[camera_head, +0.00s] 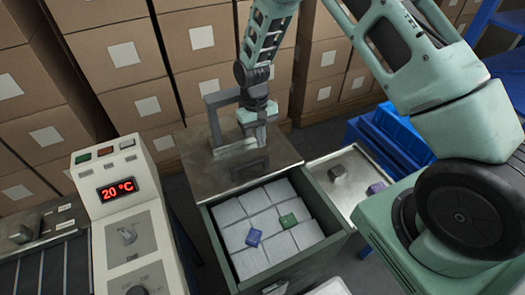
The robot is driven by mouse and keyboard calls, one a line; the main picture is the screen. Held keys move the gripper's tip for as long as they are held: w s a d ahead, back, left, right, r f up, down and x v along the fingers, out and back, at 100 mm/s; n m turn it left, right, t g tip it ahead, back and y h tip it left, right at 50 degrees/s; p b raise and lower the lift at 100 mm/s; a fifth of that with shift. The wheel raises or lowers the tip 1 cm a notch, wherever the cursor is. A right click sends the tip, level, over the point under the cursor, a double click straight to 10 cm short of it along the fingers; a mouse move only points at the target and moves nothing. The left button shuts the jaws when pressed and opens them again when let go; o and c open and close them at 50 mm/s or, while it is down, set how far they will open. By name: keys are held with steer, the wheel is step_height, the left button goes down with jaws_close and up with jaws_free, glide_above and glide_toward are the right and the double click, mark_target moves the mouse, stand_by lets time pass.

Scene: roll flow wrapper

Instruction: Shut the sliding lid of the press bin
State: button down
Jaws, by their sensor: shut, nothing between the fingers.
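The press bin (335,226) is an open-topped grey-green box in the middle of the view. Its metal sliding lid (222,181) lies at the back, clear of most of the opening, so the contents show. A grey arched handle (212,122) stands up on the lid. My gripper (260,139) is shut and empty, pointing down at the right part of the handle. It hides part of the handle, and I cannot tell whether they touch.
A control panel (130,225) reading 20 °C stands left of the bin. A metal tray (345,198) with a dark block (337,171) and a purple piece (377,188) is on the right, near a blue crate (385,140). Stacked cartons (200,60) stand behind.

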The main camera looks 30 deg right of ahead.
steer(key=p+x, duration=0.1)
steer(key=x, duration=0.5)
stand_by(0.3)
